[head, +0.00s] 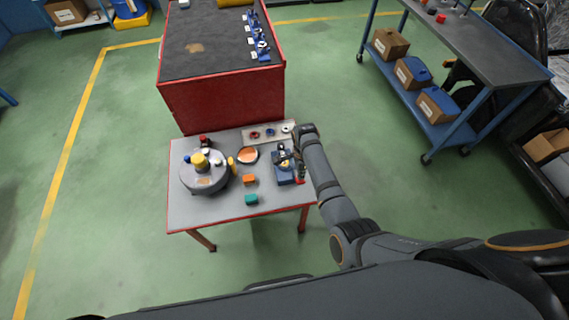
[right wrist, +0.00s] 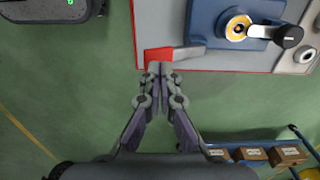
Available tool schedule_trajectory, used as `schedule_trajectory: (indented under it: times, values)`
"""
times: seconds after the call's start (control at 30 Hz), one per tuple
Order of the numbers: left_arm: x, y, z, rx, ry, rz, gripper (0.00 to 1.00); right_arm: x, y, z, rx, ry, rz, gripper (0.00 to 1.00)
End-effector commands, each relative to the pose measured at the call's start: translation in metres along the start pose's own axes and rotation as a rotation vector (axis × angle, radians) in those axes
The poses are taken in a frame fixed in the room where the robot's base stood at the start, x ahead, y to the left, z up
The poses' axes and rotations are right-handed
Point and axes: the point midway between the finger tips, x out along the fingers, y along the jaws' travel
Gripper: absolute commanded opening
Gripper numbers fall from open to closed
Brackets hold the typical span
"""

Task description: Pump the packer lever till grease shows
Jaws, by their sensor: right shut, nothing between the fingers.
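The packer (head: 285,178) is a blue block near the right edge of the small table. In the right wrist view the packer (right wrist: 222,44) has a brass-coloured round fitting (right wrist: 238,27) and a black-ended part beside it. A lever with a red handle (right wrist: 159,55) and a grey shank lies along its near side by the table edge; the red end (head: 301,180) also shows in the head view. My right gripper (right wrist: 157,68) is shut and empty, its fingertips at the red handle; contact is unclear. It also shows in the head view (head: 298,162). No grease is clearly visible at the fitting.
A red cabinet (head: 225,105) stands behind.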

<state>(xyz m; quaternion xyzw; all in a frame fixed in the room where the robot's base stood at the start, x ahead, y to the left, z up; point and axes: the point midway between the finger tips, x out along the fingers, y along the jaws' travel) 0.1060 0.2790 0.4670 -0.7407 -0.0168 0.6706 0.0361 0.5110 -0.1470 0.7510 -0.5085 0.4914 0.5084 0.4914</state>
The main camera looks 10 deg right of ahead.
Motion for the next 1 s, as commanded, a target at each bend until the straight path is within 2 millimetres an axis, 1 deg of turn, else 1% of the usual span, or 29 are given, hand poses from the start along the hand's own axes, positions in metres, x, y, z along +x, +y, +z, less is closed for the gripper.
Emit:
schedule_trajectory:
  times: [1.0]
  values:
    - [0.028,0.002,0.002,0.0,0.001,0.0,0.0,0.041,0.0,0.0,0.0,0.0,0.0,0.0]
